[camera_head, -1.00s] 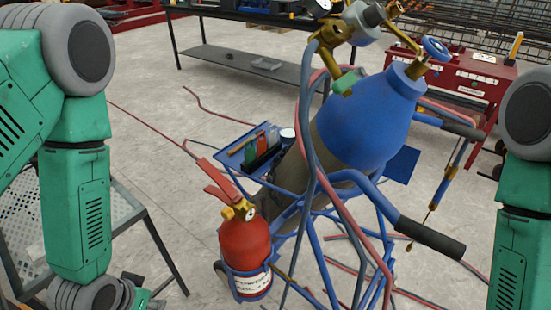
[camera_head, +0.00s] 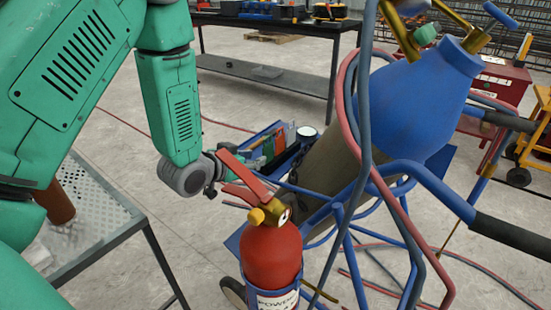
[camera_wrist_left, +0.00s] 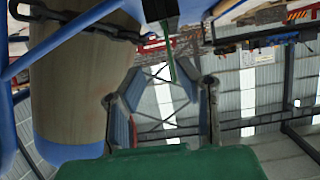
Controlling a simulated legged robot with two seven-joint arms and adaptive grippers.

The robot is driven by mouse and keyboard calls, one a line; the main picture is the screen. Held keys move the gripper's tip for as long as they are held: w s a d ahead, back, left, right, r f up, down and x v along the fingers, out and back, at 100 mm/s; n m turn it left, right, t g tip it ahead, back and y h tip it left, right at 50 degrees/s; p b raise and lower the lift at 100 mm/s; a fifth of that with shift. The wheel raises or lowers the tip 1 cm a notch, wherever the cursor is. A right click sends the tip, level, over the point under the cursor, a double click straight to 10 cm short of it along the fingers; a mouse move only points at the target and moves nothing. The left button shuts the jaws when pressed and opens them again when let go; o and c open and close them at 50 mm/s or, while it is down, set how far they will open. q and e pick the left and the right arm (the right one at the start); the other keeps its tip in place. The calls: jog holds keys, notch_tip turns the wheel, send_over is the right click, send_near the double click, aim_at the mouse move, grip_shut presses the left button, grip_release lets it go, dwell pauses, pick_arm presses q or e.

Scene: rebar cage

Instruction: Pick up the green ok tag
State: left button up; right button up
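The green tag (camera_head: 268,149) stands in a dark holder on the small blue tray (camera_head: 262,134) of the cylinder cart, beside a red tag. My left gripper (camera_head: 252,162) is close to the tags on their left, partly hidden behind the fire extinguisher's handle. In the left wrist view my left gripper (camera_wrist_left: 162,75) has its two fingers spread apart. A thin green strip (camera_wrist_left: 170,62), seen edge-on and probably the tag, shows between them near the tips. I cannot see any contact. My right gripper is not in view.
A red fire extinguisher (camera_head: 272,252) stands just in front of my left wrist. The blue gas cylinder (camera_head: 420,105) and its hoses are to the right. A perforated metal table (camera_head: 95,215) is at the left. A dark bench (camera_head: 270,72) stands behind.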

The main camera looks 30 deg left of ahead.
aim_at(269, 153)
pick_arm(q)
jog(key=x, duration=0.2)
jog(key=b+x, duration=0.1)
jog(key=x, duration=0.5)
jog(key=shift+a+b, duration=0.35)
jog(key=shift+b, duration=0.05)
jog(key=shift+w+d, duration=0.1)
jog(key=shift+w, duration=0.1)
jog(key=shift+a+f, duration=0.15)
jog(key=shift+a, duration=0.4)
grip_shut()
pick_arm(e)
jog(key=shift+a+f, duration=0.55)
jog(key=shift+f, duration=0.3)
